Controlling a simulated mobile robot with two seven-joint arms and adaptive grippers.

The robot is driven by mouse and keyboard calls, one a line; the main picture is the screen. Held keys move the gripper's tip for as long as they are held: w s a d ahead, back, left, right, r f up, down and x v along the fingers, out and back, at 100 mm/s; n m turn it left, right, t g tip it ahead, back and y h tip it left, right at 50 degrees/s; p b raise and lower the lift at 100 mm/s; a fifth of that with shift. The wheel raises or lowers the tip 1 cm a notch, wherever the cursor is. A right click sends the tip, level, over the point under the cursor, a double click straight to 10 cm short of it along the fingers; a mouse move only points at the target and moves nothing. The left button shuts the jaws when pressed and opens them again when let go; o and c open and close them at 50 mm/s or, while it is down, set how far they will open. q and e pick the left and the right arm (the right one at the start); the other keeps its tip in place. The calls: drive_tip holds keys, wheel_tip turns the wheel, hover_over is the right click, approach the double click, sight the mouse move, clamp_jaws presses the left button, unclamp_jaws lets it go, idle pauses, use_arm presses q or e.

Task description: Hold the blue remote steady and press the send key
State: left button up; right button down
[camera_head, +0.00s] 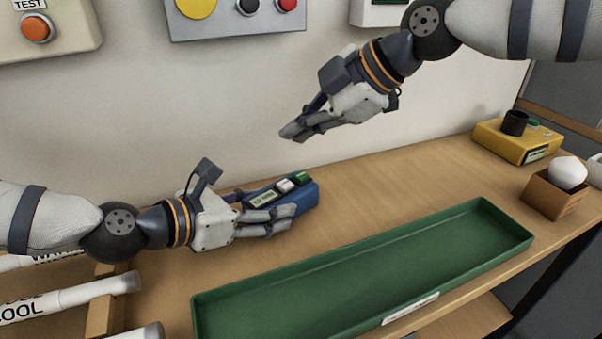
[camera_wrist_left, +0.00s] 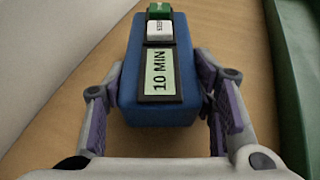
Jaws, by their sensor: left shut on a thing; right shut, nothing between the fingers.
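The blue remote (camera_head: 308,199) lies on the wooden bench near the wall. My left gripper (camera_head: 280,213) is shut on it, with a finger along each side. In the left wrist view the remote (camera_wrist_left: 157,112) sits between the fingers of my left gripper (camera_wrist_left: 165,125). Its display reads "10 MIN". Beyond the display are a white key (camera_wrist_left: 159,31) and a green key (camera_wrist_left: 159,8); the green key's lettering is too small to read. My right gripper (camera_head: 287,133) is shut and empty, above the remote and apart from it.
A long green tray (camera_head: 360,270) lies along the front of the bench. A yellow box (camera_head: 517,142) with a black knob and a wooden holder (camera_head: 550,197) with a white ball stand at right. Labelled white tubes (camera_head: 80,292) lie at lower left. Panels with buttons (camera_head: 235,22) hang on the wall.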

use_arm(q)
drive_tip(key=o, duration=1.4)
drive_tip(key=shift+c, duration=0.2)
